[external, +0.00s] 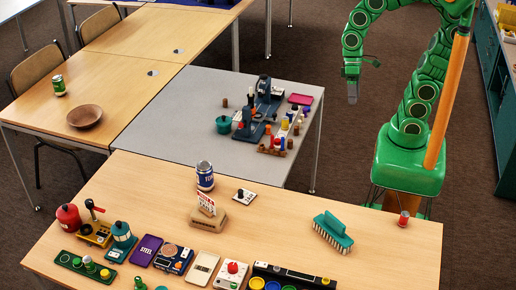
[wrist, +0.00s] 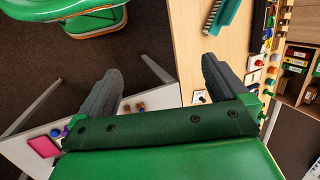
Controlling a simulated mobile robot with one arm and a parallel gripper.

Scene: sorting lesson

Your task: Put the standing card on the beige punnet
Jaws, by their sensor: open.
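A small white card with reddish print (external: 206,202) stands upright near the middle of the front wooden table in the external view. A low tan box-like thing (external: 209,221) is at its foot; I cannot tell if this is the card's stand or the beige punnet, and no other clear punnet shows. My gripper (external: 352,94) hangs in the air beyond the tables at the upper right, well away from the card. In the wrist view my gripper (wrist: 160,82) has its two dark fingers wide apart with nothing between them. I cannot make out the card there.
A blue-and-white can (external: 205,176) stands behind the card, and a small switch plate (external: 245,196) lies to its right. A teal brush (external: 333,232) lies further right. Several devices line the table's front and left. The grey table (external: 175,105) holds dark instruments. A wooden bowl (external: 85,116) sits left.

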